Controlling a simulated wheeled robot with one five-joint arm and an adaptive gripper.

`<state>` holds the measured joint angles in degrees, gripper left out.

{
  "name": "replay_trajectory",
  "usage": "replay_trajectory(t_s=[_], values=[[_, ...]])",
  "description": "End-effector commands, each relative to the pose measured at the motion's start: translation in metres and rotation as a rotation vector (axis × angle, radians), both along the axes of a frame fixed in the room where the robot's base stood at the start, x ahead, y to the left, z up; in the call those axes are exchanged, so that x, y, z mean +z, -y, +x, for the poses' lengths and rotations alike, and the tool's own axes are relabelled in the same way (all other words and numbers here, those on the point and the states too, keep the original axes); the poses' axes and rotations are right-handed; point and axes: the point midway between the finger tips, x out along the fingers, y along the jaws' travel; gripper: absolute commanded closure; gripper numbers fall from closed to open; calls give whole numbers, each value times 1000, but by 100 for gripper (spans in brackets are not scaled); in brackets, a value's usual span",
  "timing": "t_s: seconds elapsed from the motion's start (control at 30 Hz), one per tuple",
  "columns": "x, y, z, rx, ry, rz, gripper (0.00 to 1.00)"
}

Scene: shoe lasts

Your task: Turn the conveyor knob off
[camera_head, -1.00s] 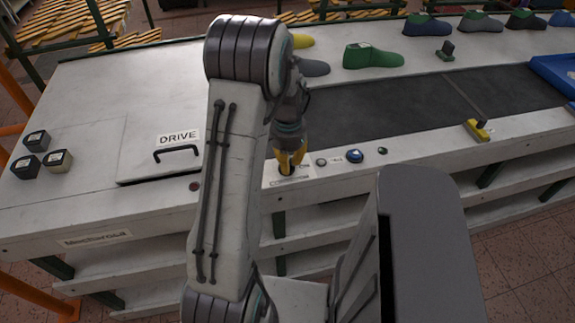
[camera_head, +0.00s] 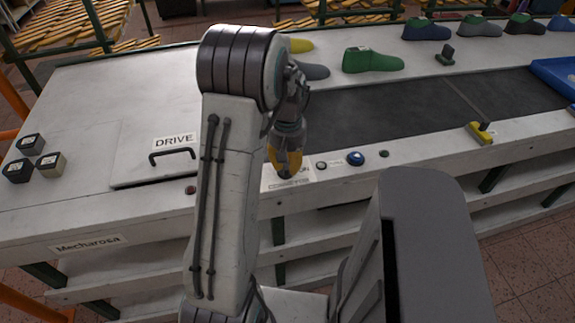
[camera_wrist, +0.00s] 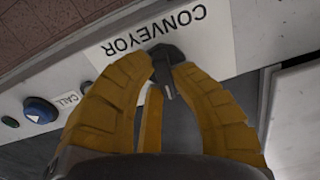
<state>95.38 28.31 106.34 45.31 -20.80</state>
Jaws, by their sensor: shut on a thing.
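The conveyor knob (camera_wrist: 166,62) is dark, with a raised grip bar, and sits on a white label reading CONVEYOR (camera_wrist: 212,34) in the wrist view. My gripper (camera_wrist: 165,82) has yellow fingers, which are closed on the knob from both sides. In the head view my gripper (camera_head: 285,172) points down at the front panel of the bench, and its fingers mostly hide the knob. The label (camera_head: 290,184) shows partly around the fingers.
A blue button (camera_head: 355,158) and small dark buttons lie right of the knob on the front ledge. The dark belt (camera_head: 400,105) runs behind, with a green shoe last (camera_head: 372,60) beyond it. A DRIVE hatch (camera_head: 150,165) with a handle is at left.

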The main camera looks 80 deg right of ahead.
Motion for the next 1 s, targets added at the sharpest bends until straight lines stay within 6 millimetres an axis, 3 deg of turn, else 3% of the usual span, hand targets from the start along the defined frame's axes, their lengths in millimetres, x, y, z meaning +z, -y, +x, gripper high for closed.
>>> replay_trajectory(t_s=[0.3, 0.87, 0.9, 1.0], values=[[-2, -1, 0, 110, 1, 4, 100], [-2, -1, 0, 133, 0, 5, 100], [-2, -1, 0, 132, 0, 5, 75], [-1, -1, 0, 132, 1, 4, 67]])
